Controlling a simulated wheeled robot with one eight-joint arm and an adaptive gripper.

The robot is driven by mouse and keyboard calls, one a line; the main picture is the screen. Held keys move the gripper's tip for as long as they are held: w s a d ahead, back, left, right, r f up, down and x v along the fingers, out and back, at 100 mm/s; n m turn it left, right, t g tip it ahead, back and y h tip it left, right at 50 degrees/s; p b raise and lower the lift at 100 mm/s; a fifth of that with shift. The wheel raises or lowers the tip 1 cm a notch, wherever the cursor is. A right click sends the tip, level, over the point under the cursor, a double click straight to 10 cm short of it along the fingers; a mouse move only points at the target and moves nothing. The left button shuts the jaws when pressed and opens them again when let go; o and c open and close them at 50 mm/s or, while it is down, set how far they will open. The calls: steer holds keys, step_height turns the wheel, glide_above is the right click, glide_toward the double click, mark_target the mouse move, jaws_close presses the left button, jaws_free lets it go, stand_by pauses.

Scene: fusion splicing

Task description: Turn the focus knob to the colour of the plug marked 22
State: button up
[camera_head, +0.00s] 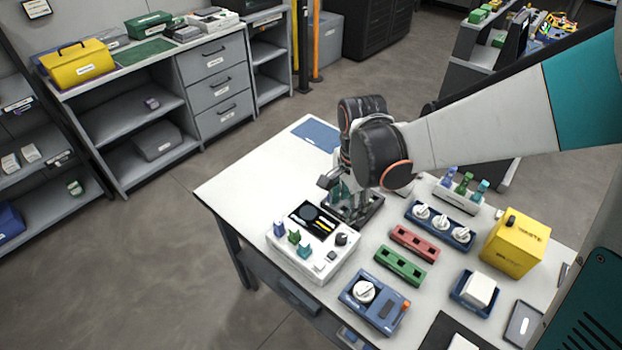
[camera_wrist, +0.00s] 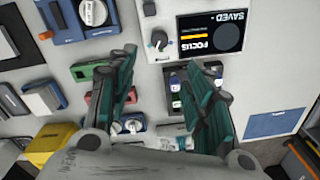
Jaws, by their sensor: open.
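The white splicer unit (camera_head: 300,262) stands at the table's near left, with a dark screen (camera_head: 311,217). Its dark focus knob (camera_head: 341,239) is right of the screen; the wrist view shows the knob (camera_wrist: 158,40) beside a screen (camera_wrist: 212,32) reading FOCUS and SAVED. Similar plugs stand in a white rack (camera_head: 455,196) at the back right. No number 22 is readable. My gripper (camera_wrist: 168,65) is open and empty, behind the unit and apart from the knob.
A dark tray (camera_head: 371,212) lies below my gripper. Red (camera_head: 414,243) and green (camera_head: 400,266) blocks, a blue box with a white dial (camera_head: 385,309), a blue tray of white knobs (camera_head: 459,242) and a yellow box (camera_head: 513,247) crowd the right side. The table's left corner is clear.

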mark_target(342, 237)
step_height(342, 237, down, 14)
steer(key=b, duration=0.4)
steer(key=shift+a+r, duration=0.1)
steer(key=shift+r, duration=0.1)
steer(key=shift+c, duration=0.2)
steer(key=shift+b, duration=0.3)
steer(key=c, duration=1)
